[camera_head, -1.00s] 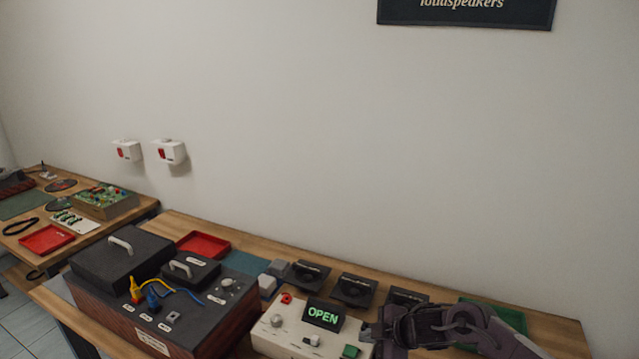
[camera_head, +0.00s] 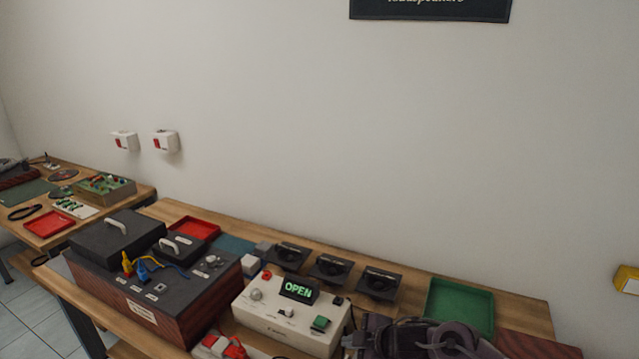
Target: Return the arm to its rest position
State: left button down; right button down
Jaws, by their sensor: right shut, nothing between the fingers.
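My right gripper (camera_head: 356,342) shows at the bottom of the head view, just right of the white tester box. It is shut with nothing in it, and its arm (camera_head: 440,338) comes in from the lower right. The white box (camera_head: 262,307) has a lit green OPEN display (camera_head: 298,290) and a green button (camera_head: 320,324). The gripper overlaps the box's right edge in the picture; I cannot tell whether they touch. My left gripper is not in view.
A dark hi-fi box (camera_head: 118,285) with yellow and blue plugs stands to the left. Several loudspeakers (camera_head: 331,268) line the back of the bench. A green tray (camera_head: 459,304) lies behind my right arm. A red tray (camera_head: 196,228) sits at the back left.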

jog(key=s+a+r+m+t+h, duration=0.25)
jog(key=s+m, duration=0.35)
jog(key=s, duration=0.4)
jog(key=s+d+m+g+h, duration=0.5)
jog(key=s+d+m, duration=0.5)
jog(key=s+d, duration=0.7)
jog(key=s+a+f+g, duration=0.1)
jog(key=s+f, duration=0.1)
jog(key=f, duration=1.4)
jog(key=s+a+f+g, duration=0.1)
jog(key=s+f, duration=0.1)
jog(key=f, duration=1.4)
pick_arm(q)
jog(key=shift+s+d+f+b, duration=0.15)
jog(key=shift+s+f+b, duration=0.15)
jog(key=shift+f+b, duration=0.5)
pick_arm(e)
jog(key=s+d+f, duration=0.2)
jog(key=s+f, duration=0.7)
jog(key=s+d+f+g, duration=0.1)
jog(key=s+f, duration=0.8)
jog(key=s, duration=0.1)
jog(key=shift+d+n+y, duration=0.3)
jog(key=shift+d+y, duration=0.05)
